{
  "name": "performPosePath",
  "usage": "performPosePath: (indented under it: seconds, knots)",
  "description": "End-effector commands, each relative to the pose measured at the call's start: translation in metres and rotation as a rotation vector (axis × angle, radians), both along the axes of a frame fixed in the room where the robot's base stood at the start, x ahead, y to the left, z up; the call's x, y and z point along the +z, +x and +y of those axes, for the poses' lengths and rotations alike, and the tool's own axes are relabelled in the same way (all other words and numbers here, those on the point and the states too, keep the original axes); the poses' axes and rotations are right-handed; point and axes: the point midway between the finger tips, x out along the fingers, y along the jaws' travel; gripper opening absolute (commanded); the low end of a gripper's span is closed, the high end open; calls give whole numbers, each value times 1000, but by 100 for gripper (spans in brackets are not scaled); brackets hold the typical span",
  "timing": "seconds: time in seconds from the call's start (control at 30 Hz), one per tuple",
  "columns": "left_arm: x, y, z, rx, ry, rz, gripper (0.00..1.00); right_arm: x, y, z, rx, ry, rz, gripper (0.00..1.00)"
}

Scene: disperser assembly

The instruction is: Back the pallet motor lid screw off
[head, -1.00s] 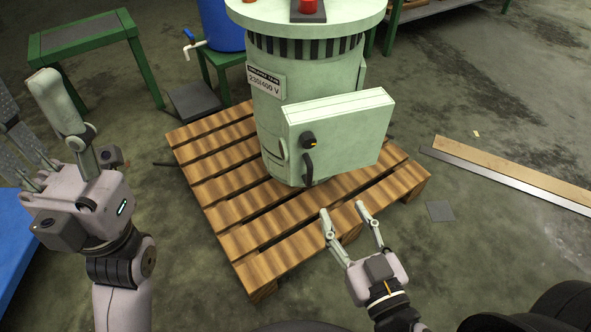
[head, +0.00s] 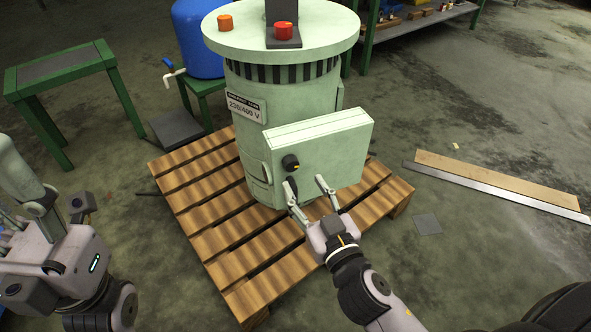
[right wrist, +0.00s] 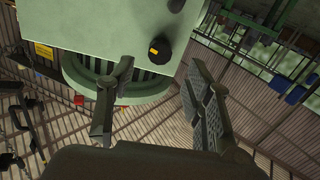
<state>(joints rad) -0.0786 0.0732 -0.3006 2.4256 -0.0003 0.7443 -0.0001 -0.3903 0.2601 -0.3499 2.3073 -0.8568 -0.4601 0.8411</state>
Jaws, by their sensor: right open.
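The pale green motor (head: 245,140) stands upright on a wooden pallet (head: 225,250). A flat box with a pale green lid (head: 335,155) is on its side. A round black knob with a yellow mark (head: 290,162), apparently the lid screw, sits on the lid's left part; it also shows in the right wrist view (right wrist: 160,50). My right gripper (head: 305,185) is open and empty, just below the knob and in front of the lid. Its fingers partly cover a black handle (head: 289,184). My left gripper (head: 45,200) is at the left edge, away from the motor, its fingers partly cut off.
A green table (head: 60,75) and a blue barrel (head: 198,45) stand behind at left. A shelf (head: 415,25) is at the back right. A wooden board (head: 500,178) and metal strip (head: 500,190) lie on the floor at right. The floor right of the pallet is mostly clear.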

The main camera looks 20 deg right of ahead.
Motion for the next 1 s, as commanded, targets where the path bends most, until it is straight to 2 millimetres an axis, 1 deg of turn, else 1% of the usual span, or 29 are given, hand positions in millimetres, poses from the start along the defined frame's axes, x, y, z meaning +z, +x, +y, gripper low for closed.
performPosePath:
  seconds: [0.03, 0.2, 0.4, 0.53, 0.77, 1.0]
  knots:
    - [-1, 0, 0, 0, 0, 1, 47, 1, 10, 1, 1, -3, -5, 47]
    - [-2, 1, -1, 0, 2, -1, 47, 0, 36, 3, 1, -2, -4, 47]
    - [2, 1, -1, 1, 5, -16, 47, 0, 54, 5, 1, 0, -1, 47]
    - [3, 0, -1, 0, 7, -19, 47, 0, 58, 5, 0, 0, -1, 47]
    - [4, 0, -1, 0, 5, -21, 47, 0, 59, 5, 0, 0, 0, 47]
    - [4, -1, -1, 1, 3, -23, 47, 0, 58, 5, 0, 0, 0, 32]
